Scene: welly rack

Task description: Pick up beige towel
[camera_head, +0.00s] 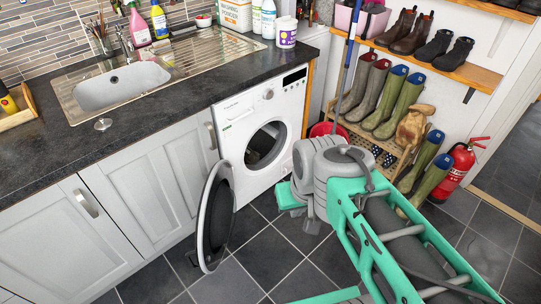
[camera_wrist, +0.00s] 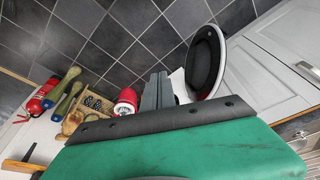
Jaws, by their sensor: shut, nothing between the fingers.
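I cannot make out a beige towel for certain. A tan, crumpled-looking thing (camera_head: 411,127) stands by the low boot rack; it also shows in the wrist view (camera_wrist: 72,122), and I cannot tell whether it is cloth. The white washing machine (camera_head: 238,125) has its round door (camera_head: 215,215) swung open, and its drum (camera_head: 262,147) holds something dark and brownish that I cannot identify. My gripper (camera_wrist: 159,80) is shut and empty in the wrist view, pointing toward the floor near the open door (camera_wrist: 206,62). In the head view its fingertips are hidden.
Several wellies (camera_head: 383,98) stand on the low rack beside a red fire extinguisher (camera_head: 459,167). A red container (camera_head: 325,130) sits by the machine; a blue mop handle (camera_head: 350,45) leans behind my arm. Dark floor tiles (camera_head: 262,258) are clear before the machine.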

